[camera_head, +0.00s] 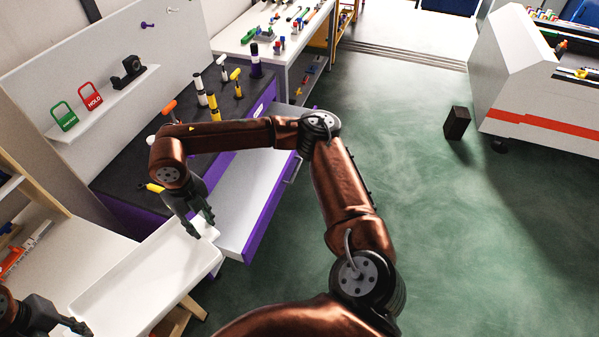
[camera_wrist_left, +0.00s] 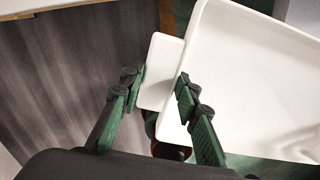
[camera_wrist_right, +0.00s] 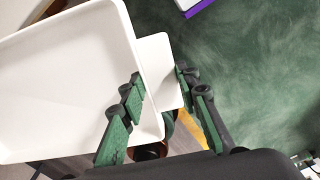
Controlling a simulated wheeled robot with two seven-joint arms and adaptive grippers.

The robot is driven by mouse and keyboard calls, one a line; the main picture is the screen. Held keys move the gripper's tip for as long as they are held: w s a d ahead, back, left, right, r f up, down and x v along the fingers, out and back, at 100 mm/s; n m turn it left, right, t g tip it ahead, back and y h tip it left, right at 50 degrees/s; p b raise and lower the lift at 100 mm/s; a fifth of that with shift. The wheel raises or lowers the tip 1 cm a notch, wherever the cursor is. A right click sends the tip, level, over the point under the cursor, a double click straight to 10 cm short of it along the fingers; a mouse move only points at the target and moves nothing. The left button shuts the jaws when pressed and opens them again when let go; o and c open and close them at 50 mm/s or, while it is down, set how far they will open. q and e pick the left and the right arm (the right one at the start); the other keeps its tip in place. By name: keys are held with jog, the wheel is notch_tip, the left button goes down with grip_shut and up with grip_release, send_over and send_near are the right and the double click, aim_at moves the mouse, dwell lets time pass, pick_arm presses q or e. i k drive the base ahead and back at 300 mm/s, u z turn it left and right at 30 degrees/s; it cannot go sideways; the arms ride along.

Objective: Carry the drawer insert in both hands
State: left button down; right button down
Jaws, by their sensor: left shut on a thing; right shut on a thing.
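The drawer insert is a shallow white tray (camera_head: 150,285), empty, with a raised rim and a tab at each end. It lies at the lower left of the head view. My right gripper (camera_head: 201,226) is shut on the tab at its far end; the right wrist view shows the fingers either side of that tab (camera_wrist_right: 158,60). My left gripper (camera_head: 78,326), partly cut off at the lower left corner, is shut on the near-end tab, which shows between the fingers in the left wrist view (camera_wrist_left: 160,62). I cannot tell whether the tray touches the surface below.
An open drawer (camera_head: 232,205) with a purple front juts from the dark-topped workbench (camera_head: 130,175), just beyond the tray. Tools stand on the bench. A wooden-framed rack (camera_head: 40,215) is at left.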

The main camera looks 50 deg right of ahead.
aim_at(263, 171)
jog(key=z, duration=2.6)
jog(key=i, duration=3.3)
jog(key=u, duration=2.35)
